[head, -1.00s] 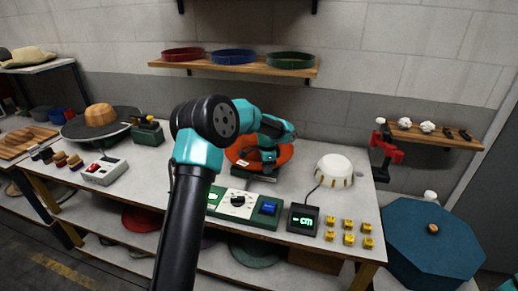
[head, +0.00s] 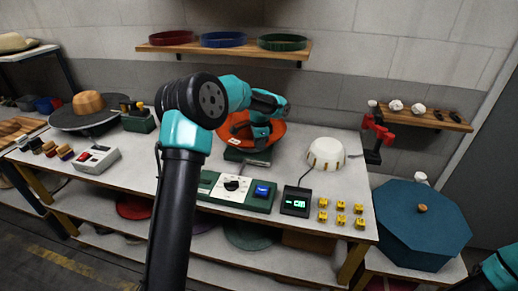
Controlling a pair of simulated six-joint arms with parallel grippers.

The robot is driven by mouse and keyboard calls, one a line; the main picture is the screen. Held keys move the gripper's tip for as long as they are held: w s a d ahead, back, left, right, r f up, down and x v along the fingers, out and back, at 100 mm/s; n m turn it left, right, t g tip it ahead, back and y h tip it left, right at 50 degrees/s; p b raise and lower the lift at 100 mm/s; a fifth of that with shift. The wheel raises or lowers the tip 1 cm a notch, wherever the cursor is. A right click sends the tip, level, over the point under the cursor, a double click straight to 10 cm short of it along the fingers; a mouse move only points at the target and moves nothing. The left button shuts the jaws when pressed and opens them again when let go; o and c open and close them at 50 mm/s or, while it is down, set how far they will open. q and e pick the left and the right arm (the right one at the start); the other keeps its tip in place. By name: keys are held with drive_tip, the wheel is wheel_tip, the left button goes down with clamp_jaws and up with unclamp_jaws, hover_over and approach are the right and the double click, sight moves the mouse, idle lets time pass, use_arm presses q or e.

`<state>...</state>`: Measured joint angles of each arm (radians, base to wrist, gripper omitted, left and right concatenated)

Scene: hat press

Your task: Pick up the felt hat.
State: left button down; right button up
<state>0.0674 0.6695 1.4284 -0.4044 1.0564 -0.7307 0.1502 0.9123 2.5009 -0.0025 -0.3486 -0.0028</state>
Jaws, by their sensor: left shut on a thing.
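The orange felt hat (head: 236,130) is at the back middle of the workbench, brim spread wide, with a small white tag near its front. My left gripper (head: 259,134) reaches down over the hat's right part and is shut on it. My own arm hides some of the hat's left side. Whether the hat is clear of the dark press base below it is hard to tell. Only a teal piece of my right arm shows in the bottom right corner; its gripper is out of view.
A green control box (head: 235,187), a small display (head: 296,201) and several yellow blocks (head: 341,213) line the bench front. A white dome (head: 326,154) stands right of the hat. A shelf (head: 220,51) with hat bands hangs above. A blue octagonal box (head: 420,224) stands at right.

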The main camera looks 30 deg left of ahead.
use_arm(q)
wheel_tip(320, 180, up, 7)
drive_tip(key=shift+f, duration=0.15)
idle(1.2)
